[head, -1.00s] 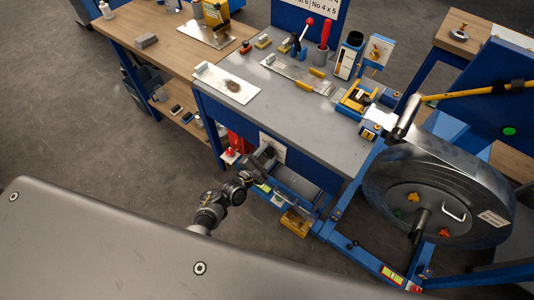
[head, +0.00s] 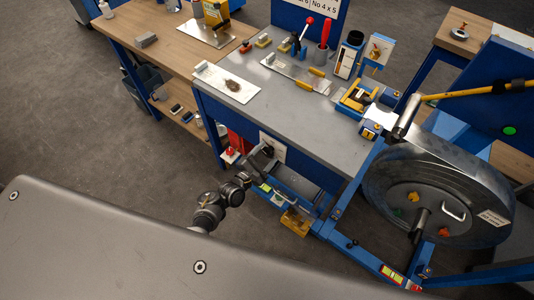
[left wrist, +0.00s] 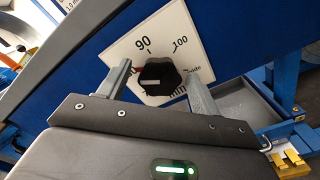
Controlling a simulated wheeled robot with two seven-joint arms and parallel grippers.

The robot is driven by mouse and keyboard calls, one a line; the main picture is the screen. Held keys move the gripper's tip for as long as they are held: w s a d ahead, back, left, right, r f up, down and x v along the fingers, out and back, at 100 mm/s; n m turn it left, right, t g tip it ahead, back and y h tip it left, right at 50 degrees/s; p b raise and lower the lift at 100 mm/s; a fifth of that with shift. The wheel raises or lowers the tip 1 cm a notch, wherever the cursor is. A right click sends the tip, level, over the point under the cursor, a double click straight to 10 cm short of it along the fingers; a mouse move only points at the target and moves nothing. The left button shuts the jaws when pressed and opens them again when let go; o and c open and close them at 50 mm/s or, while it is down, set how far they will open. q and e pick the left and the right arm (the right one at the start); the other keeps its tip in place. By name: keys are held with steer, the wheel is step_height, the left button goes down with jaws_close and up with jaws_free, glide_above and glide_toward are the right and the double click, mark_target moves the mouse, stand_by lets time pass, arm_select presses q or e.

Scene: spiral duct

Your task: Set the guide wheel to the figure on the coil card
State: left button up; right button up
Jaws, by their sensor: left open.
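The guide wheel (left wrist: 160,76) is a black lobed knob on a white dial plate (left wrist: 143,47), seen in the left wrist view. The plate shows 90 and 100 and part of the word "guide". A red mark (left wrist: 92,61) shows at the plate's left. My left gripper (left wrist: 157,70) is open, one finger on each side of the knob; contact cannot be told. In the head view my left gripper (head: 262,160) is at the plate (head: 273,146) below the bench's front edge. A white label (head: 493,218), possibly the coil card, is on the coil (head: 385,190); its figure is unreadable.
The grey bench top (head: 290,125) holds metal plates and tools above my left gripper. A blue frame (head: 345,245) and the coil stand to the right. A grey tray (left wrist: 245,103) and yellow blocks (left wrist: 290,165) lie at the lower right of the wrist view.

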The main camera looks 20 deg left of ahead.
arm_select(q)
steer(key=v, duration=1)
steer(key=s+f+m+g+y, duration=0.1)
steer(key=s+f+m+g, duration=0.3)
steer(key=f, duration=0.3)
steer(key=s+f+m+g+y, duration=0.1)
steer(key=s+f+m+g, duration=0.1)
steer(key=s+f+m, duration=0.4)
steer(key=s+f+m+g+y, duration=0.1)
steer(key=s+f+m+g, duration=0.1)
steer(key=f+m, duration=0.55)
steer(key=s+a+f+m+g+y, duration=0.1)
steer(key=s+a+f+m+g, duration=0.1)
steer(key=s, duration=0.6)
steer(key=s+a+f+m+g+y, duration=0.1)
steer(key=s+a+f+m+g, duration=0.2)
steer(key=s+f, duration=0.3)
steer(key=s+a+f+m+g+y, duration=0.1)
steer(key=s+a+f, duration=0.3)
steer(key=s, duration=0.8)
steer(key=shift+a+f+m+g+y+b, duration=0.2)
steer(key=shift+a+m+g+y+b, duration=0.2)
steer(key=shift+m+g, duration=0.4)
